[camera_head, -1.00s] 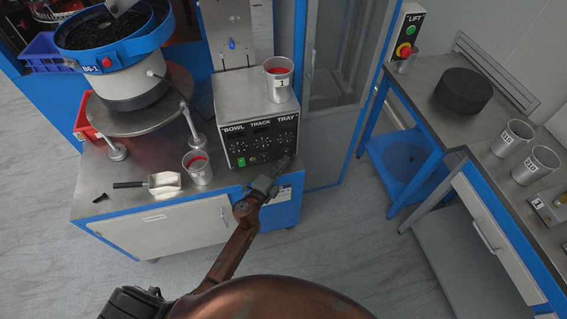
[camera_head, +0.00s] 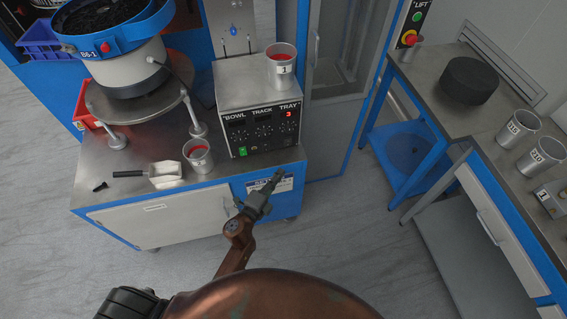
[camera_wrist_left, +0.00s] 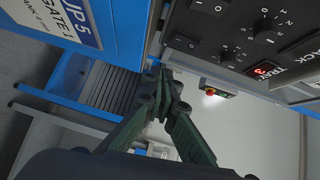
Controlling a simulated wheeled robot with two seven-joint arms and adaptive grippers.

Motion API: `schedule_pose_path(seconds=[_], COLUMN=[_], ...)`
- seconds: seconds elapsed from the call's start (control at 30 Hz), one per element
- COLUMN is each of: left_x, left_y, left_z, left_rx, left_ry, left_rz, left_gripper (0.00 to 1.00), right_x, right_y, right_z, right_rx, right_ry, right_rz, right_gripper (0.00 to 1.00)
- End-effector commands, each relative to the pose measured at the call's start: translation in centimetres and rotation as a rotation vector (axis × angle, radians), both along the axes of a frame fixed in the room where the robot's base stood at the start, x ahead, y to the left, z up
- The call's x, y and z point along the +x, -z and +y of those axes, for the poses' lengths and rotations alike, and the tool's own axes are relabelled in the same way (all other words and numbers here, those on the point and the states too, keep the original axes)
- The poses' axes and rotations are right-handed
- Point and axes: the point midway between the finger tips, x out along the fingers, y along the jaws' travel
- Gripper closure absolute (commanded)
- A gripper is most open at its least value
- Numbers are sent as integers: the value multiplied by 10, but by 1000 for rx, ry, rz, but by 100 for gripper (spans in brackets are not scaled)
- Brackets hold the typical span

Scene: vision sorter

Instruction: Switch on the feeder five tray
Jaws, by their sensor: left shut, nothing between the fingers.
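The feeder control box (camera_head: 258,95) stands on the bench, its black front panel marked BOWL, TRACK and TRAY. A red digit that looks like 3 is lit on the TRAY display (camera_head: 289,114); this display also shows in the wrist view (camera_wrist_left: 265,70). A green switch (camera_head: 242,151) is at the panel's lower left. My left gripper (camera_head: 276,178) is shut and empty, in front of the cabinet and below the panel, apart from the box. In the wrist view its fingertips (camera_wrist_left: 160,76) meet with nothing between them. My right gripper is not in view.
A cup (camera_head: 281,66) with red contents stands on the box. Another cup (camera_head: 198,156) and a scoop (camera_head: 165,174) are on the bench left of it. The bowl feeder (camera_head: 124,62) stands behind them. A blue-framed table (camera_head: 440,95) is at right, with floor between.

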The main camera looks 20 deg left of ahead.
Motion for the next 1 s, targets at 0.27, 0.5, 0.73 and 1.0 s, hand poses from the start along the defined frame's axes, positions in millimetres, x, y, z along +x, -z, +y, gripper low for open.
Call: schedule_pose_path(seconds=[0.27, 0.5, 0.73, 1.0], left_x=[-28, -29, -29, -32], left_y=[2, 2, 2, 24], left_z=[7, 9, 9, 15], left_rx=[0, 1, 0, -39], left_ry=[-1, -4, -4, -20], left_rz=[0, -1, -1, 51], left_gripper=[100, 100, 100, 100], right_x=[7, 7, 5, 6], right_y=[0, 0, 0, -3], right_z=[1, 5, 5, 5], right_rx=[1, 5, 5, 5], right_ry=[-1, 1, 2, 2], right_rz=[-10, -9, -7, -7], right_gripper=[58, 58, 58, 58])
